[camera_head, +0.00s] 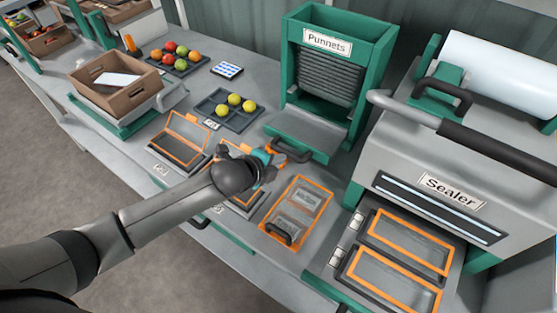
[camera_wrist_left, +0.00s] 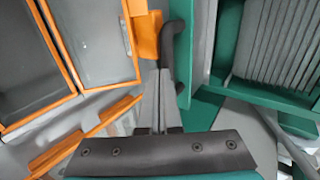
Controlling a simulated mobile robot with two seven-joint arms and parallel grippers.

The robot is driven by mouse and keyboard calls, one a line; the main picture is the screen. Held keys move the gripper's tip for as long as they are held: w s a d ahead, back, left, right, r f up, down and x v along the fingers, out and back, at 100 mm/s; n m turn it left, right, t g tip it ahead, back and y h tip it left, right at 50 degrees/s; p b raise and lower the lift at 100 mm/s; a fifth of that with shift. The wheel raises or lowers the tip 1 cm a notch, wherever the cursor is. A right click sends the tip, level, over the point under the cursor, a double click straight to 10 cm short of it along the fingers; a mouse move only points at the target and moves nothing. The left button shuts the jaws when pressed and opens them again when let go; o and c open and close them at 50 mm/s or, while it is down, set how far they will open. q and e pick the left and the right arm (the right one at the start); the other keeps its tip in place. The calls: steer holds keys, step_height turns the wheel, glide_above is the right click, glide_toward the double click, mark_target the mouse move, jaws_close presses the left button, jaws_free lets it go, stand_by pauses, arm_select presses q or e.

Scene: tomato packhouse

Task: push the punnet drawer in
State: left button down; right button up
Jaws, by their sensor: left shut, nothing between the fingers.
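The punnet drawer (camera_head: 297,127) is a grey tray with a green front, sticking out from the foot of the green dispenser labelled "Punnets" (camera_head: 327,70). Its dark handle (camera_head: 291,152) is on the front. My left gripper (camera_head: 268,160) is shut and empty, just left of the handle in the head view. In the left wrist view its closed fingers (camera_wrist_left: 157,100) are beside the dark curved handle (camera_wrist_left: 174,45); I cannot tell whether they touch. The drawer front is partly hidden by my fingers there. My right gripper is not in view.
The sealer (camera_head: 450,190) stands at the right. An orange-rimmed tray with clear punnets (camera_head: 297,210) lies in front of the drawer. A dark tray with yellow-green tomatoes (camera_head: 228,108) and a cardboard box (camera_head: 115,85) are to the left.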

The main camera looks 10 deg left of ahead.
mark_target(306, 132)
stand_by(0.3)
arm_select(q)
steer(key=w+d+b, duration=0.1)
steer(key=w, duration=0.2)
steer(key=w+d+b, duration=0.1)
steer(key=w, duration=0.2)
steer(key=w+d+b, duration=0.1)
steer(key=w+d, duration=0.1)
steer(key=w, duration=0.1)
steer(key=shift+w+f+b, duration=0.1)
steer(key=shift+w+b, duration=0.2)
steer(key=shift+w, duration=0.1)
steer(key=shift+w+d, duration=0.15)
steer(key=shift+w, duration=0.1)
steer(key=shift+w+r, duration=0.1)
steer(key=shift+r, duration=0.1)
steer(key=shift+r, duration=0.1)
